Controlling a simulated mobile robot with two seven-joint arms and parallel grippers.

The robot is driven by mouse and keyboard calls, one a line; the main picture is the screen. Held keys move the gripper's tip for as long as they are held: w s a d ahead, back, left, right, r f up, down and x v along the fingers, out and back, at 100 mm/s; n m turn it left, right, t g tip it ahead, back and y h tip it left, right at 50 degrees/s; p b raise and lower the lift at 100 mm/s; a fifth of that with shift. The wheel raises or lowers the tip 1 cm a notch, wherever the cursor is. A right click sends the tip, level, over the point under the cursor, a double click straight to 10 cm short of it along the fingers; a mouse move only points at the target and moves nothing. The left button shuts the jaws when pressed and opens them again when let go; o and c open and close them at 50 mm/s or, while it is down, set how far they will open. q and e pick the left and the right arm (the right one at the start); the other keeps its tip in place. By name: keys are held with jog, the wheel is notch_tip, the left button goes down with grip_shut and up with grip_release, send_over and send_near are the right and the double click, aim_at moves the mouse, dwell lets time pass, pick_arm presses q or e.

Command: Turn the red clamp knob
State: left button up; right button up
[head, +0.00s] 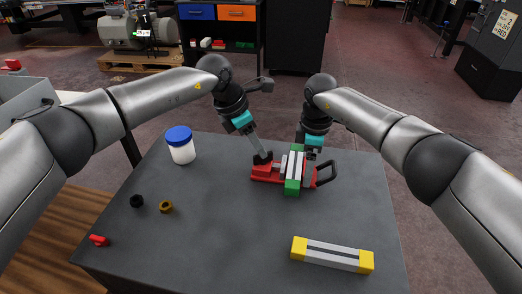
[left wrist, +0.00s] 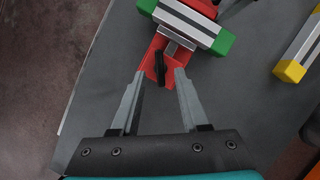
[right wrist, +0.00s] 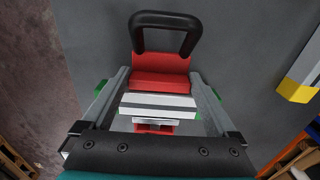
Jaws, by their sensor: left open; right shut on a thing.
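The red clamp (head: 265,170) lies near the far edge of the grey table. It holds a silver bar with green ends (head: 293,172) and has a black loop handle (head: 327,173) at its right end. A narrow black knob (left wrist: 160,68) stands on the clamp's left red block. My left gripper (left wrist: 158,76) is open, its fingertips on either side of the knob with gaps to both. My right gripper (right wrist: 158,76) is shut on the clamp's red body, between loop handle and bar. In the head view its fingertips are largely hidden behind the bar.
A blue-lidded white jar (head: 181,147) stands at the left. A black ring (head: 137,201), a brass ring (head: 166,207) and a small red part (head: 99,240) lie at the front left. A yellow-ended silver bar (head: 330,255) lies at the front right. The table's middle is clear.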

pick_arm(q)
jog(key=shift+x, duration=1.55)
grip_shut()
